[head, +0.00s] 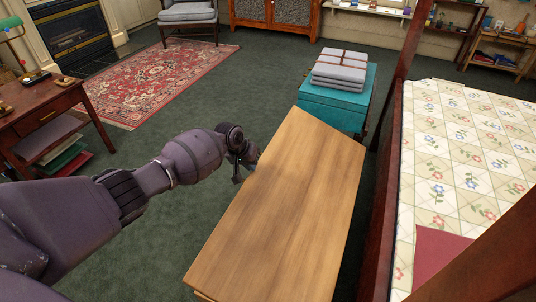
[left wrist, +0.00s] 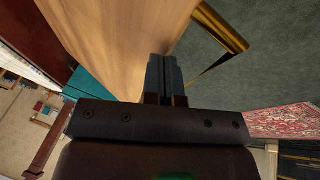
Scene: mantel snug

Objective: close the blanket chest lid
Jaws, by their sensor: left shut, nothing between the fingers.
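The blanket chest lid (head: 285,200) is a broad light-wood panel in the middle of the head view. Its top face fills the upper left of the left wrist view (left wrist: 115,40). Most of the chest body is hidden beneath it, and I cannot tell how far the lid stands open. My left gripper (head: 240,174) is at the lid's left edge, toward its far end. Its fingers (left wrist: 165,68) are together and empty, close beside the wood; contact is unclear. My right gripper is not in view.
A teal chest (head: 340,104) with folded grey blankets (head: 340,70) stands just beyond the lid. A bed (head: 450,150) with a dark frame is close on the right. A desk (head: 45,112) stands left. Green carpet (head: 215,220) is clear left of the chest.

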